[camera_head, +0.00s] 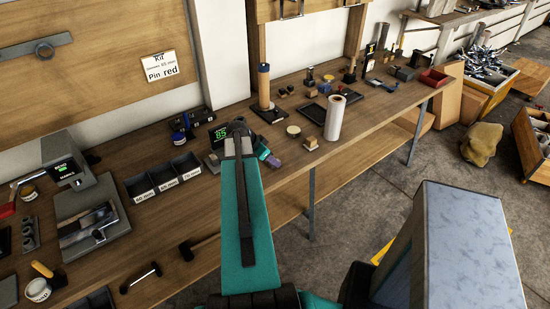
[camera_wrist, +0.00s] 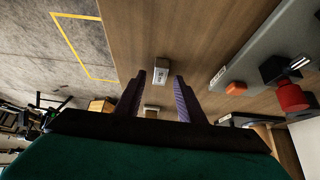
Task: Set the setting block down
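My gripper (camera_head: 268,158) is over the workbench near its front edge in the head view, partly hidden by my arm. In the wrist view my gripper (camera_wrist: 160,80) has its two purple fingers apart, with clear gaps inside them. A small pale block with a marked face (camera_wrist: 161,71) lies on the wooden bench between the fingertips, touching neither finger. A second small pale block (camera_wrist: 151,111) shows lower between the fingers, also apart from them. I cannot tell which of these is the setting block. In the head view a small wooden block (camera_head: 311,143) sits right of my gripper.
A green-lit display (camera_head: 218,133) stands just behind my gripper. Labelled bins (camera_head: 162,177) are to the left, a white roll (camera_head: 334,118) to the right. In the wrist view a grey device with an orange button (camera_wrist: 236,88) and a red knob (camera_wrist: 292,96) is at right.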

